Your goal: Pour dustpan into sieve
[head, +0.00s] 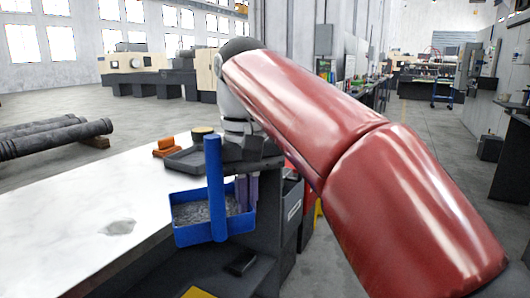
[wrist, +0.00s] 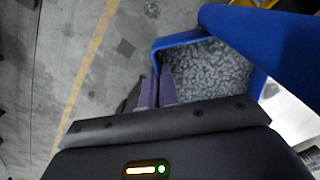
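The blue dustpan (head: 215,205), an open pan with an upright blue handle (head: 213,175), holds grey granules and is roughly level at the table's right end. It also shows in the wrist view (wrist: 185,40), where the handle crosses the upper right. My gripper (head: 246,188) has purple fingers at the pan's right side. In the wrist view the fingers (wrist: 160,88) are close together at the pan's blue rim and appear shut on it. I cannot clearly make out a sieve; a dark shallow tray (head: 186,160) lies on the table behind the pan.
The white table (head: 85,215) has a grey patch (head: 118,228) and much bare top. An orange object (head: 168,146) and a small round brown-topped item (head: 203,132) are by the tray. Dark pipes (head: 55,138) lie at the left. A dark cabinet stands below the pan.

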